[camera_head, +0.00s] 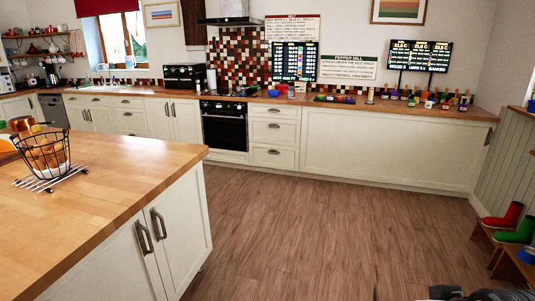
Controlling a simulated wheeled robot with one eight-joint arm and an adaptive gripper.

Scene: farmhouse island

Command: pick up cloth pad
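I cannot make out a cloth pad for certain in the head view. A small flat multicoloured patch (335,98) lies on the far counter, right of the hob, but it is too small to tell what it is. Dark parts at the bottom right edge look like my own arm. My gripper's fingers do not show.
A wooden-topped island (110,215) fills the left, with a black wire basket (43,155) on a white rack (50,178). The far counter (400,105) holds an oven (225,127) and several small items. Boots (503,216) stand on a bench at right. The wooden floor (310,220) between is clear.

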